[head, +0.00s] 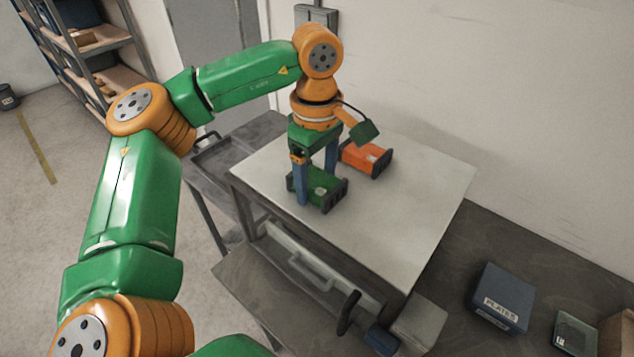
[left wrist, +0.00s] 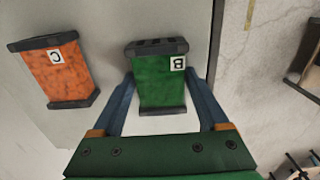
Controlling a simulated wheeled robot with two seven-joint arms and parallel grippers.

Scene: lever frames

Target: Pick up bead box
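A green box (head: 325,187) with dark end pieces rests on the pale tabletop. In the left wrist view the green box (left wrist: 160,80) carries a white label with a B. An orange box (head: 367,158) stands behind it to the right; in the left wrist view the orange box (left wrist: 60,75) is labelled C. No label reading "bead" is legible. My left gripper (head: 316,182) points down over the green box, one blue finger on each side. In the left wrist view the left gripper (left wrist: 160,80) looks open, with narrow gaps beside the box. My right gripper is out of view.
The pale tabletop (head: 400,215) is clear in front and right of the boxes. A dark blue box marked PLATES (head: 499,298) sits on the lower dark surface at right, with a small greenish case (head: 575,334) beside it. Shelves (head: 100,60) stand at the far left; a wall is behind.

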